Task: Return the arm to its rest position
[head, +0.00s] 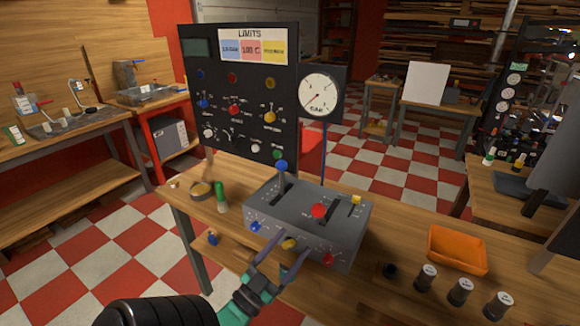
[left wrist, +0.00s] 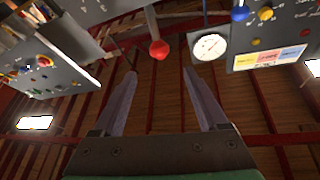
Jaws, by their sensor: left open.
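My left gripper (head: 291,243) is open and empty. Its two purple-grey fingers reach up to the front of the grey control box (head: 300,205) on the wooden bench. My left arm comes in from the bottom left. In the left wrist view the fingers (left wrist: 161,73) stand well apart with nothing between them; a red knob (left wrist: 158,50) on a lever shows beyond their tips. The box carries levers with a blue knob (head: 281,166), a red knob (head: 319,211) and a yellow knob (head: 356,199). My right gripper is not in view.
A tall black panel (head: 236,135) and a round gauge (head: 319,95) stand behind the box. An orange tray (head: 457,250) and several dark knobs or jars sit to the right. A green-topped bottle (head: 220,197) stands to the left. The floor left of the bench is clear.

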